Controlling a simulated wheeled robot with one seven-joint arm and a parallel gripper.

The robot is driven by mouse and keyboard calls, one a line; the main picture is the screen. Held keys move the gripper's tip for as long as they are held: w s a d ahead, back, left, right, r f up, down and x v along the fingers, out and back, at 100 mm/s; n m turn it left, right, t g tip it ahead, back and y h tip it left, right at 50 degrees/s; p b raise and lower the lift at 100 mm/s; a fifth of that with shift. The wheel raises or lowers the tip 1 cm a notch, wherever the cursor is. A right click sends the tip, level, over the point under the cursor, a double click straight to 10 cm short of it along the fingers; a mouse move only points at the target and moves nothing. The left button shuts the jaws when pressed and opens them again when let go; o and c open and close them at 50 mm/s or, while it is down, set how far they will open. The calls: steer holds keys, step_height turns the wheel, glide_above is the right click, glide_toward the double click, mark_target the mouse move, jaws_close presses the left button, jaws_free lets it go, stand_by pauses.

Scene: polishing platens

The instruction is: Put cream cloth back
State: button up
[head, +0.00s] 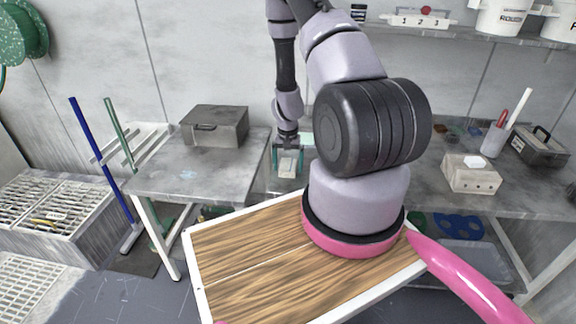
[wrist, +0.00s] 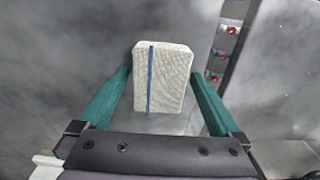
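The cream cloth (wrist: 170,80) is a pale, folded, textured pad with a blue stripe down it. In the wrist view it sits between the two green fingers of my gripper (wrist: 161,76), which meet its left and right edges. In the head view my gripper (head: 288,160) points down behind the gap between the two grey tables, with the cloth (head: 288,165) between its fingers. What lies under the cloth is hard to tell.
The left grey table (head: 215,180) bears a grey toolbox (head: 214,125). The right grey table (head: 425,185) bears a pale box (head: 471,174), a cup of tools (head: 494,140) and a dark toolbox (head: 538,148). A blue-handled squeegee (head: 100,155) leans at left.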

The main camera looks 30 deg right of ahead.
steer(key=shift+r, duration=0.1)
step_height(320, 180, up, 12)
step_height(320, 180, up, 15)
steer(key=t+y, duration=0.1)
steer(key=t, duration=0.1)
glide_above(288, 164)
steer(key=a, duration=0.5)
steer(key=s+a+r+n+t+y, duration=0.1)
steer(key=s+a+r, duration=0.1)
steer(key=r, duration=0.4)
steer(key=s+a+r+t, duration=0.1)
steer(key=s+a+r, duration=0.1)
steer(key=r, duration=0.4)
steer(key=s+a+r+n+t, duration=0.1)
steer(key=s+a+r+t, duration=0.2)
steer(key=s+r, duration=1.1)
steer(key=shift+s+a+r+n, duration=0.15)
steer(key=shift+s+a+n, duration=0.15)
steer(key=shift+s+a, duration=0.55)
steer(key=shift+s+d, duration=0.1)
steer(key=shift+d, duration=0.05)
